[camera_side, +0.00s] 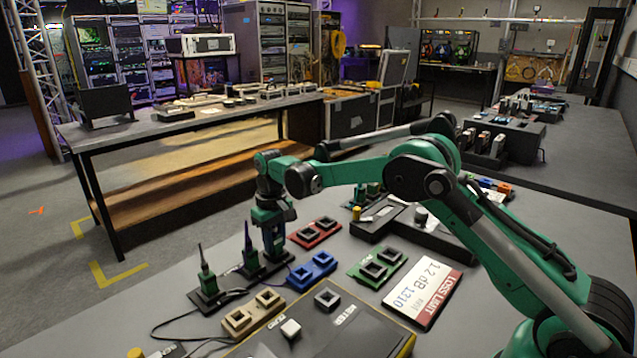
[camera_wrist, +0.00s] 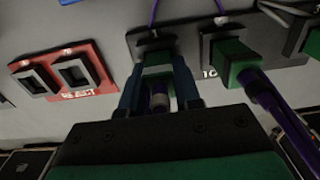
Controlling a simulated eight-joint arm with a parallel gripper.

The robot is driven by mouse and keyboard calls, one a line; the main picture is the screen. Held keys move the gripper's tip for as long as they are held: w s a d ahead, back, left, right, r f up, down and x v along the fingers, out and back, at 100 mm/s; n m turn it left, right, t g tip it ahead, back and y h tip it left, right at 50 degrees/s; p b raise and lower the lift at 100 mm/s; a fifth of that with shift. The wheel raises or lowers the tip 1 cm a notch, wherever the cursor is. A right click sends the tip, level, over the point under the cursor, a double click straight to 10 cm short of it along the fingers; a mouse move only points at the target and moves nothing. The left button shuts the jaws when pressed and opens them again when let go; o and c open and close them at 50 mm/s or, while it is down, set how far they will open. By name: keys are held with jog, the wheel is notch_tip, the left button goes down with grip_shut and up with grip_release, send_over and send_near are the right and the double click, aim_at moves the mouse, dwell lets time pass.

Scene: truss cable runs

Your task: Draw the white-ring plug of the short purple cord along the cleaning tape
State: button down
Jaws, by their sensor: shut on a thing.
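My gripper (camera_side: 272,240) points down at a black socket plate (camera_side: 243,275) on the near table. In the wrist view my gripper (camera_wrist: 158,98) has its blue fingers closed on a green plug (camera_wrist: 157,70) with a pale ring and purple behind it. The plug is at a black square socket (camera_wrist: 150,45); whether it is seated is hidden. A second green plug (camera_wrist: 237,62) with a thick purple cord (camera_wrist: 275,103) sits in the socket to the right. A dark box (camera_side: 377,219) with a pale strip may hold the cleaning tape; I cannot tell.
Upright plugs (camera_side: 207,275) stand left of my gripper. A red REJECT block (camera_side: 315,232), blue block (camera_side: 312,271), green block (camera_side: 378,267) and tan block (camera_side: 251,314) lie around it. The meter (camera_side: 318,335) is in front. A loss-limit card (camera_side: 422,292) lies right.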

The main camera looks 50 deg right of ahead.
jog(key=shift+r, duration=2.3)
